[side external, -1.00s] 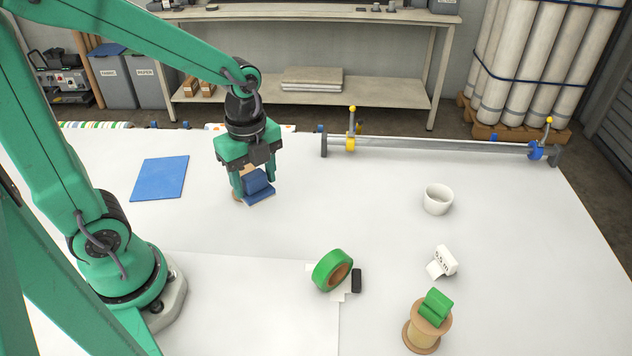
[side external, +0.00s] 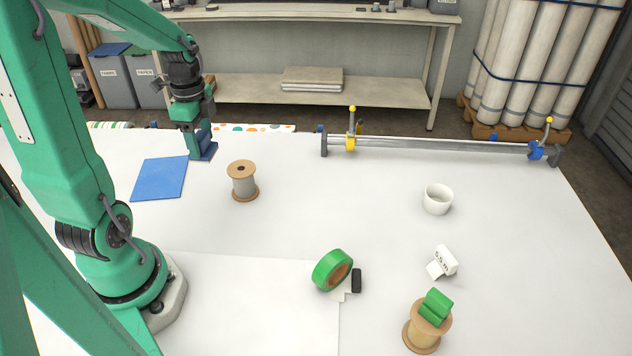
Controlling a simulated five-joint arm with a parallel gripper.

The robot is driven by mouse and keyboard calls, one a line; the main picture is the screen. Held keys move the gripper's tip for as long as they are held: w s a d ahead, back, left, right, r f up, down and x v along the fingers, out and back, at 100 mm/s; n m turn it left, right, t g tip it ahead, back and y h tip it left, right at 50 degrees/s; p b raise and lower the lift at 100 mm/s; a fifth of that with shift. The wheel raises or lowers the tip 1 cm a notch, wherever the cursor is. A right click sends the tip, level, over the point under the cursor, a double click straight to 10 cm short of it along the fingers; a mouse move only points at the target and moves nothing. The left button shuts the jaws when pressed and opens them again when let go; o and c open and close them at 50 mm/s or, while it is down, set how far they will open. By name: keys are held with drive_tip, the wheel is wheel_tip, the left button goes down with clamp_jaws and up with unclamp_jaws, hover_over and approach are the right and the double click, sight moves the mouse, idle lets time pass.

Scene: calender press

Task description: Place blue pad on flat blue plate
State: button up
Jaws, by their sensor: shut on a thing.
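The flat blue plate (side external: 160,179) lies on the white table at the left. My gripper (side external: 197,138) is at the back left, shut on the dark blue pad (side external: 204,150). The pad has a flat base and a raised grip block on top; the fingers hide part of it. It appears just beyond the plate's back right corner, not over the plate's middle. I cannot tell how high the pad is above the table.
A bare-looking spool (side external: 242,183) stands right of the plate. A green tape roll (side external: 333,270), white cup (side external: 438,199), white label roll (side external: 442,262) and spool with a green pad (side external: 428,325) are farther right. A metal bar (side external: 440,147) runs along the back.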

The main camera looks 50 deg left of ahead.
drive_tip(key=shift+s+a+n, duration=0.25)
drive_tip(key=shift+a, duration=0.25)
drive_tip(key=shift+s+a+n, duration=0.25)
drive_tip(key=shift+a, duration=0.25)
hover_over(171, 177)
wheel_tip(171, 177, down, 7)
drive_tip(key=shift+a, duration=0.1)
drive_tip(key=shift+f, duration=2)
drive_tip(key=shift+f, duration=0.15)
drive_tip(key=o, duration=1)
drive_tip(key=shift+r, duration=0.2)
